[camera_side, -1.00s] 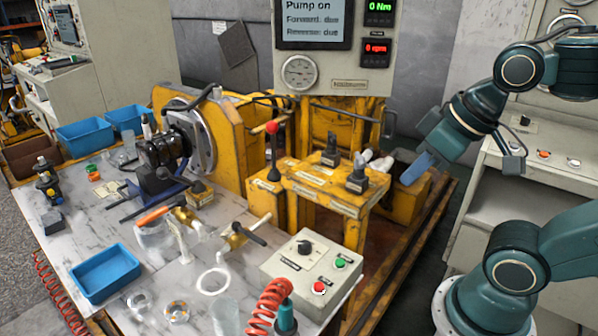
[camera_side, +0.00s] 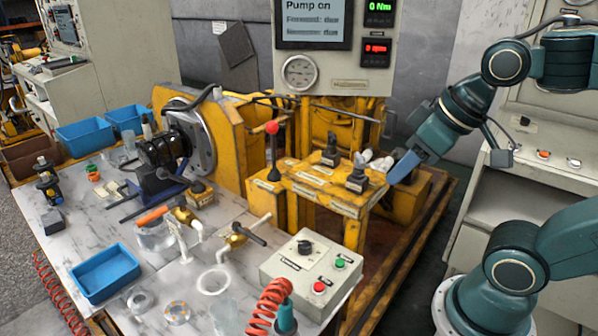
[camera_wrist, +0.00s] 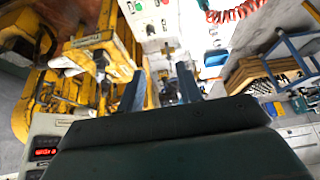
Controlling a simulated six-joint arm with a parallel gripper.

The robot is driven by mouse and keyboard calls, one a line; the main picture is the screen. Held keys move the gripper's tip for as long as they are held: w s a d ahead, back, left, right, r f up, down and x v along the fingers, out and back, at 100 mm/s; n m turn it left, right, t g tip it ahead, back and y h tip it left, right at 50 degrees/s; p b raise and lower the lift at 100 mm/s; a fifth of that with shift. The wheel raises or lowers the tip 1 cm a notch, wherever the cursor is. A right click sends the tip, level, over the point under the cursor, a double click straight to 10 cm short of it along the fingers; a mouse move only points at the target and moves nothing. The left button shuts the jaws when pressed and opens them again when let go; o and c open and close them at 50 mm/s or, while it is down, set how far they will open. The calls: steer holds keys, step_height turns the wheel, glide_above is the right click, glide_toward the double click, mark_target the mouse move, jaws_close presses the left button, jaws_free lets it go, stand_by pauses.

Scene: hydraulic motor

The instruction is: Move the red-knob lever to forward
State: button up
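The red-knob lever (camera_side: 272,128) stands close to upright at the left end of the yellow valve stand (camera_side: 322,190). Its dark shaft rises from a black boot. My gripper (camera_side: 396,176) is at the right end of this stand, well to the right of the lever and not touching it. In the wrist view my gripper's two blue fingers (camera_wrist: 160,90) are apart with nothing between them. I cannot make out the red knob in the wrist view. The display (camera_side: 312,24) reads pump on, with forward and reverse both due.
Two shorter black levers (camera_side: 330,151) (camera_side: 357,175) stand on the same stand, between my gripper and the red-knob lever. A grey control box (camera_side: 310,268) with red and green buttons sits in front. The readouts (camera_side: 376,47) show 0 rpm and 0 Nm.

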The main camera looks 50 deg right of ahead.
steer(key=w+d+n+t+y, duration=0.1)
steer(key=w+d, duration=0.2)
steer(key=w, duration=0.9)
steer(key=w+d+n+t+y, duration=0.1)
steer(key=w+d+n+t, duration=0.15)
steer(key=w, duration=0.95)
steer(key=w+d+f+t, duration=0.1)
steer(key=w+d+f, duration=0.4)
steer(key=w+d, duration=0.25)
steer(key=m+t, duration=0.2)
steer(key=t, duration=0.1)
glide_toward(273, 146)
steer(key=r, duration=0.1)
steer(key=s+d+r, duration=0.1)
steer(key=r, duration=0.2)
steer(key=shift+s+d+r, duration=0.1)
steer(key=shift+s+d, duration=0.05)
steer(key=x, duration=1.3)
steer(key=shift+w+a, duration=0.3)
steer(key=shift+w, duration=0.05)
